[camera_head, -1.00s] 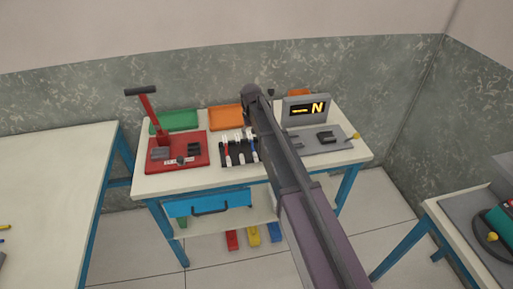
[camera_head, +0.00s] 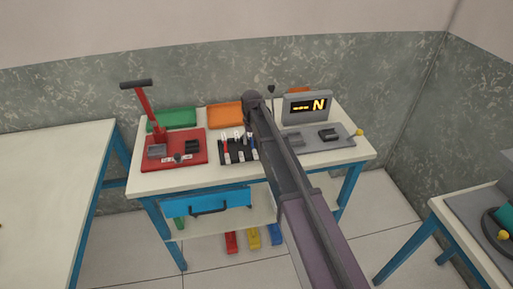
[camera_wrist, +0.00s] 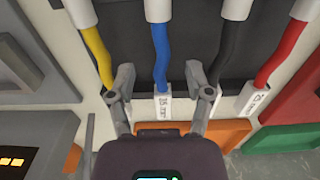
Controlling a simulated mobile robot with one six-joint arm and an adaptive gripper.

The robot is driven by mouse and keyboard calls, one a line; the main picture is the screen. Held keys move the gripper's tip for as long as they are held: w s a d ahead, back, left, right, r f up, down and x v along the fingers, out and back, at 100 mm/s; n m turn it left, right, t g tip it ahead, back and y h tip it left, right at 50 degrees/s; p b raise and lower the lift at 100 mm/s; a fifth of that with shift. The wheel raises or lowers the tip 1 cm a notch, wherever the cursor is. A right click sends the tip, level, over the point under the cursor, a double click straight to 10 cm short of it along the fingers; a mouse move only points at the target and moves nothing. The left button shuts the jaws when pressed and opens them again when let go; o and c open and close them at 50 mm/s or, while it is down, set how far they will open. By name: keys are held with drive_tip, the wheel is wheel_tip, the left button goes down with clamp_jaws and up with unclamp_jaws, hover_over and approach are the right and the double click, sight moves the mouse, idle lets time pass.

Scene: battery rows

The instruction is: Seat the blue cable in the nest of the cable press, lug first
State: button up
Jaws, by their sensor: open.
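The blue cable (camera_wrist: 160,60) hangs in the dark cable rack (camera_head: 237,160), with a white piece at its upper end and a white printed tag (camera_wrist: 165,105) at its lower end in the wrist view. My gripper (camera_wrist: 159,73) is open, with one finger on each side of the blue cable; I cannot tell whether either finger touches it. The cable press (camera_head: 185,162), with a red base and upright lever, stands at the left of the table. Grey and dark blocks sit on its base; no cable shows in them.
Yellow (camera_wrist: 95,55), black (camera_wrist: 228,50) and red (camera_wrist: 280,55) cables hang close beside the blue one. A grey tester (camera_head: 310,108) with a display stands to the right. Green (camera_head: 172,119) and orange (camera_head: 225,115) trays lie behind. White table surface is clear in front.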

drive_tip(key=shift+f, duration=0.25)
idle(0.4)
clamp_jaws()
